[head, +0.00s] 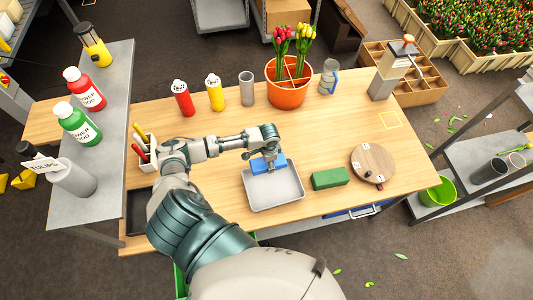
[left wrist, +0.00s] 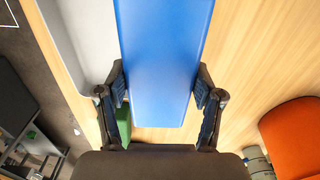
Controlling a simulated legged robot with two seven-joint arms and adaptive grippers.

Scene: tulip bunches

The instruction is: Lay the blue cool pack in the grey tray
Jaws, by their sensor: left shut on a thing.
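The blue cool pack (head: 282,160) is held by my left gripper (head: 269,167) at the far edge of the grey tray (head: 273,203). In the left wrist view the pack (left wrist: 163,55) is between the two fingers (left wrist: 161,92), which press on its sides. The tray (left wrist: 82,40) shows beside and partly behind the pack there. The pack overlaps the tray's far rim in the head view; I cannot tell its exact height. The visible tray floor is empty. My right gripper is not in view.
A green block (head: 330,178) lies just right of the tray, with a round wooden board (head: 373,162) beyond it. An orange pot of tulips (head: 287,95), a red bottle (head: 182,98), a yellow bottle (head: 215,92) and a grey cylinder (head: 247,88) stand along the back.

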